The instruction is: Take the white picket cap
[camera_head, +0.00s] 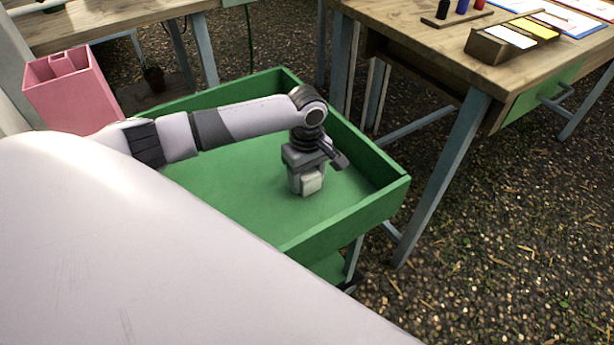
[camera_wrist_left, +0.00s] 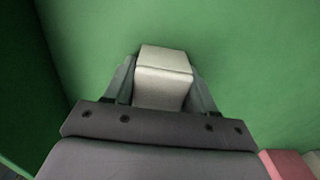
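The white picket cap (camera_head: 312,183) is a small, pale, blocky piece low inside the green tray, under my left gripper (camera_head: 306,177). In the left wrist view the white picket cap (camera_wrist_left: 163,80) sits between the two fingers of my left gripper (camera_wrist_left: 163,72). A finger lies close against each side of it, with no clear gap at the tips. The gripper points down and looks shut on the cap. Whether the cap touches the tray floor cannot be told. My right gripper is not in view.
A pink box (camera_head: 72,92) stands at the tray's left end. A wooden table (camera_head: 420,50) at the right holds a small box of coloured cards (camera_head: 512,38).

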